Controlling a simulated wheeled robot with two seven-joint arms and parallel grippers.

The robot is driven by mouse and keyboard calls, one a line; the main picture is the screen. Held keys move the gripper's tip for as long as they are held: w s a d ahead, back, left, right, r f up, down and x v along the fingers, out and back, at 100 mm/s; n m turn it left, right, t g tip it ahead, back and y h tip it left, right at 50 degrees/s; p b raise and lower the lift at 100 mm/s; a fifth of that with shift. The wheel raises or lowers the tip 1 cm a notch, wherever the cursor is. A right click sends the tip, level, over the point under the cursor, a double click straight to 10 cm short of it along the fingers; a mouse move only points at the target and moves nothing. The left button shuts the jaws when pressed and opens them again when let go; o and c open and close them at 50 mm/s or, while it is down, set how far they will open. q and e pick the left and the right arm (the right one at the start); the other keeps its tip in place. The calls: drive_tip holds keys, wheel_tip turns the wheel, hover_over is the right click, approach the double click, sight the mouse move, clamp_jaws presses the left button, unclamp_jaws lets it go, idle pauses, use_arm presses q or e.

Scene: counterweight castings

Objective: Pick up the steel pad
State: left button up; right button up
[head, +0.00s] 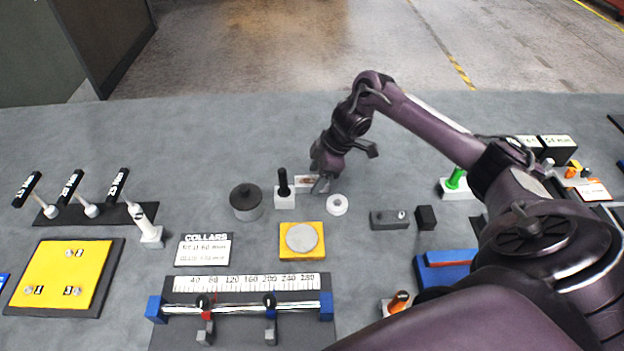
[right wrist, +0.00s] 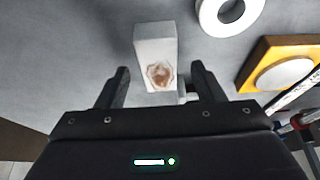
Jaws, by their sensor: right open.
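A pale rectangular block with a brown, rust-like patch (head: 306,181) lies on the grey table; it also shows in the right wrist view (right wrist: 156,48). It may be the steel pad; no marking names it. A round grey disc (head: 301,238) on a yellow square base also looks metallic. My right gripper (head: 321,184) is open at the pale block, partly covering its right end in the head view. In the right wrist view, its two fingers (right wrist: 160,88) are apart, with the patched end of the block showing between them. I cannot tell contact. My left gripper is out of view.
A white ring (head: 337,204) lies right of the block. A black-handled white block (head: 284,198) and a dark grey cylinder (head: 246,203) stand to its left. A ruler rail (head: 240,308) with clamps lies in front. The table behind the gripper is clear.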

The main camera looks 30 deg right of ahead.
drive_tip(key=shift+x, duration=0.95)
drive_tip(key=shift+w+r, duration=0.1)
clamp_jaws()
